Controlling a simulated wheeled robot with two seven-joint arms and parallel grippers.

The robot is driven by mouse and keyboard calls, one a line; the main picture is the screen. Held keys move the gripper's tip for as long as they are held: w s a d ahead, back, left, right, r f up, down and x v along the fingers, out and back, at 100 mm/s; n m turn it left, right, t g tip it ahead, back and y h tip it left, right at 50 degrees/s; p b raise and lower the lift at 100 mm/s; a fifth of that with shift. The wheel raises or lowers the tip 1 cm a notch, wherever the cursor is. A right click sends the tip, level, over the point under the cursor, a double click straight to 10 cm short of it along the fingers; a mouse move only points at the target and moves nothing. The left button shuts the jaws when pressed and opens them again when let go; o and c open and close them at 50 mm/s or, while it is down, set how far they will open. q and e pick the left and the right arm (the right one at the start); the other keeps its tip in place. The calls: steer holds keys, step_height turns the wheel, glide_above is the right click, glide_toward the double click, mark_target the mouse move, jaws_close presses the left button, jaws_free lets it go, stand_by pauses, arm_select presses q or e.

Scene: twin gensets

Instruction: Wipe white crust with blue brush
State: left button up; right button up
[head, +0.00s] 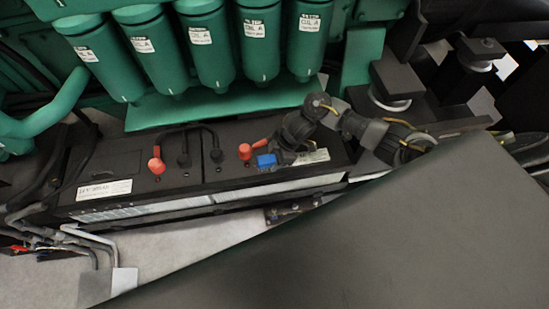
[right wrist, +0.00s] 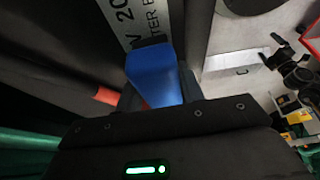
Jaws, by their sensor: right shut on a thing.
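The blue brush (head: 265,161) is in my right gripper (head: 276,158), low over the right part of the black batteries (head: 120,165), just right of a red terminal cap (head: 245,152). In the right wrist view the blue brush (right wrist: 154,76) stands between the dark fingers of my right gripper (right wrist: 152,92), which is shut on it. A red part (right wrist: 106,95) shows beside the fingers there. The brush's bristles are hidden, and I cannot tell whether it touches anything. I cannot make out any white crust. My left gripper is not in view.
Green oil filters (head: 205,40) hang close behind the batteries. Another red cap (head: 156,165) and black cables (head: 183,145) stand up from the battery top at left. A large dark surface (head: 400,240) fills the lower right. Grey pipes (head: 75,235) run at lower left.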

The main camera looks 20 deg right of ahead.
mark_target(266, 158)
steer(key=shift+w+a+f, duration=0.1)
steer(key=shift+w+a, duration=0.05)
steer(key=shift+a, duration=0.75)
steer(key=shift+w+a+f, duration=0.1)
steer(key=shift+w+a, duration=0.05)
steer(key=shift+a, duration=0.75)
steer(key=shift+w+a+p, duration=0.1)
steer(key=shift+a+p, duration=0.35)
steer(key=shift+a, duration=0.4)
steer(key=shift+w+a, duration=0.25)
steer(key=shift+a, duration=0.6)
steer(key=shift+w+r+p, duration=0.15)
steer(key=shift+r+p, duration=0.05)
steer(key=shift+p, duration=0.25)
steer(key=shift+d+f, duration=0.1)
steer(key=shift+d+r+p, duration=0.25)
steer(key=shift+d+p, duration=0.25)
steer(key=shift+d, duration=0.45)
steer(key=shift+s+d, duration=0.25)
steer(key=shift+d, duration=0.55)
